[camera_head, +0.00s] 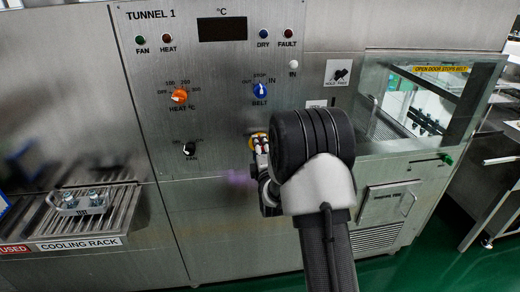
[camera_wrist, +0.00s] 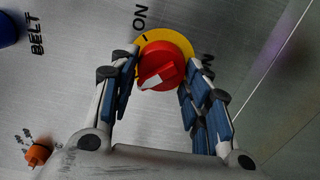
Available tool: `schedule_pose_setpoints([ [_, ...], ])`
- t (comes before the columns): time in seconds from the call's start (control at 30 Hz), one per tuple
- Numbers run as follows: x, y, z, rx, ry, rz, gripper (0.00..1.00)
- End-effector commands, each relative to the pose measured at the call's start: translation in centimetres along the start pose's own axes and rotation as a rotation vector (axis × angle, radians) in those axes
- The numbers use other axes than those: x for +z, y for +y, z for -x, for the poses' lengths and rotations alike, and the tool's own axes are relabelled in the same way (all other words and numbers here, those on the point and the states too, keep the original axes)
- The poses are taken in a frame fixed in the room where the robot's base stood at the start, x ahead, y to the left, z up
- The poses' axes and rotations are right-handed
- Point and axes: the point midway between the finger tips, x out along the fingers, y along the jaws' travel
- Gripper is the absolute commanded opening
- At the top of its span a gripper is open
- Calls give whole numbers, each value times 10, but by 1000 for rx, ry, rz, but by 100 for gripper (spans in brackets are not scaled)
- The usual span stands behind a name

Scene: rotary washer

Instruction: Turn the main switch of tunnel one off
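The main switch is a red rotary knob (camera_wrist: 160,60) on a round yellow plate (camera_wrist: 178,38), seen in the wrist view. A white mark on the knob sits at its lower left. "ON" is printed beyond the plate's upper left; another label at right is partly hidden by a finger. My gripper (camera_wrist: 158,66) is open, with one finger on each side of the knob. I cannot tell whether the fingers touch it.
The TUNNEL 1 panel (camera_head: 215,70) also carries a blue BELT knob (camera_head: 260,91), an orange HEAT knob (camera_head: 180,95) and a black FAN knob (camera_head: 189,149). A glass-sided belt opening (camera_head: 410,100) is at right. A cooling rack (camera_head: 95,212) is at left.

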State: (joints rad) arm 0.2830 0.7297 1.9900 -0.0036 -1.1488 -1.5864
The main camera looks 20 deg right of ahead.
Motion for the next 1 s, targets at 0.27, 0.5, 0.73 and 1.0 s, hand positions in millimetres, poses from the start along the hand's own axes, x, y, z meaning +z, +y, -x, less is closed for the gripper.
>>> schedule_pose_setpoints([
  [0.27,0,0,0,1,0,-1,62],
  [0.5,0,0,0,0,0,-2,62],
  [0.73,0,0,18,-1,0,-2,62],
  [1.0,0,0,75,-2,0,-2,62],
])
